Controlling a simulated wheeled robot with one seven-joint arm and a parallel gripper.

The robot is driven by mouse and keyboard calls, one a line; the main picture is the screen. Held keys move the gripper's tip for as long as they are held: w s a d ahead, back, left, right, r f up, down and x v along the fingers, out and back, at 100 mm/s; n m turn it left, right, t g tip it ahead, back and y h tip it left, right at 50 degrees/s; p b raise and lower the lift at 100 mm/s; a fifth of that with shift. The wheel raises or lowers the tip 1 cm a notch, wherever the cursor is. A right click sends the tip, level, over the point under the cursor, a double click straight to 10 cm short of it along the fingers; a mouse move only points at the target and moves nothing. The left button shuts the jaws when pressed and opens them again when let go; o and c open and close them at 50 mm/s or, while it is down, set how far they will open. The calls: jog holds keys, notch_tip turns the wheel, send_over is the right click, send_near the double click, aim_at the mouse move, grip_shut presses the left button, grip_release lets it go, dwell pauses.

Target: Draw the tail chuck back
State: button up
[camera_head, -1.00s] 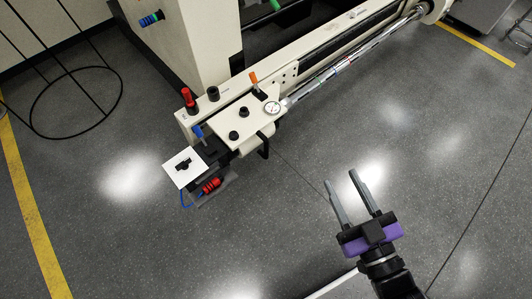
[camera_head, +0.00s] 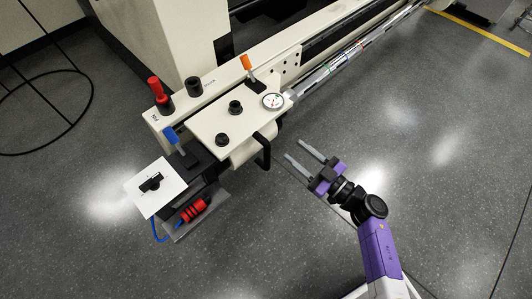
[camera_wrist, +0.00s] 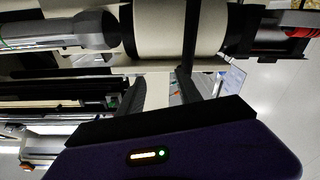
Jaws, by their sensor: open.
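The tail chuck is the cream unit (camera_head: 222,122) at the near end of the machine's long beam, with black knobs and a round dial gauge (camera_head: 273,101) on top. A bright shaft (camera_head: 340,69) meets its far side. A black bar handle (camera_head: 264,153) sticks out from its right side. My gripper (camera_head: 296,150) is open and empty to the right of that handle, a short gap away, its fingers pointing at the unit. In the wrist view, a pale cylinder (camera_wrist: 165,32) of the unit and the dark shaft end (camera_wrist: 70,30) lie beyond the fingers.
An orange-tipped lever (camera_head: 246,63), a blue lever (camera_head: 171,135) and a red-topped knob (camera_head: 155,88) rise from the machine. A white plate with a black rotary switch (camera_head: 152,183) and a red connector (camera_head: 194,210) sit at the near end. Floor to the right is clear.

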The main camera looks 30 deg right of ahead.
aim_at(267, 157)
jog(key=w+a+f+b, duration=0.1)
jog(key=a, duration=0.1)
jog(key=w+a+f+g+y+b, duration=0.1)
jog(key=w+a, duration=0.1)
jog(key=a, duration=0.1)
jog(key=w+a+f+g+y+b, duration=0.1)
jog(key=w+a, duration=0.1)
jog(key=shift+w+a+f+m, duration=0.15)
jog(key=shift+f+m, duration=0.1)
jog(key=shift+m, duration=0.15)
grip_shut()
dwell(1.4)
